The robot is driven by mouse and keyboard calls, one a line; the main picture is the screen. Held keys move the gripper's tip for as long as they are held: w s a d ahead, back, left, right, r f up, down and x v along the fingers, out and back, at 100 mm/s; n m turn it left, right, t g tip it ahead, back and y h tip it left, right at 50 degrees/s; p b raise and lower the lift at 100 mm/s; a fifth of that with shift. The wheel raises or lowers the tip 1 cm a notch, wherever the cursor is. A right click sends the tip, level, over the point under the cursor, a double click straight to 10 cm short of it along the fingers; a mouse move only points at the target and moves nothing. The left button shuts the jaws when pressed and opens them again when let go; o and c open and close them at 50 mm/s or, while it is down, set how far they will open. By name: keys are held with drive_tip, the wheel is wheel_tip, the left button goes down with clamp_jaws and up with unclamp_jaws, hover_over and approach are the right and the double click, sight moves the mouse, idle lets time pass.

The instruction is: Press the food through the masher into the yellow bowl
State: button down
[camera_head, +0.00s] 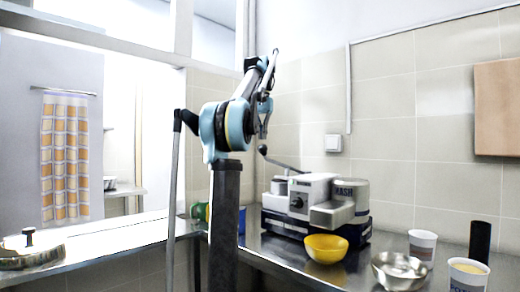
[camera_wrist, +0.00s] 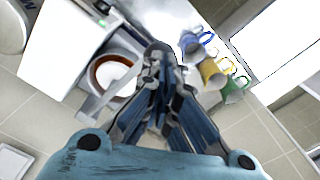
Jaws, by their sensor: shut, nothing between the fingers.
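The masher (camera_head: 312,192) is a white and grey machine on a dark base, marked MASH on its right cylinder. Its lever (camera_head: 283,161) slants up left to a black knob. The yellow bowl (camera_head: 325,249) stands on the counter in front of it and looks empty from here. My gripper (camera_head: 263,132) is high at the machine's left, near the knob; contact cannot be told. In the wrist view my gripper (camera_wrist: 157,52) is shut and empty, above a round white-rimmed opening with reddish-brown content (camera_wrist: 108,74). The yellow bowl is not clearly seen there.
A metal bowl (camera_head: 399,270), two paper cups (camera_head: 422,246) (camera_head: 467,275) and a black cylinder (camera_head: 480,241) stand right of the yellow bowl. Colored mugs (camera_wrist: 213,74) stand beside the machine. A lidded metal pan (camera_head: 30,250) is on the left counter.

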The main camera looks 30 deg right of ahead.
wheel_tip(320, 180, down, 10)
idle(7.5)
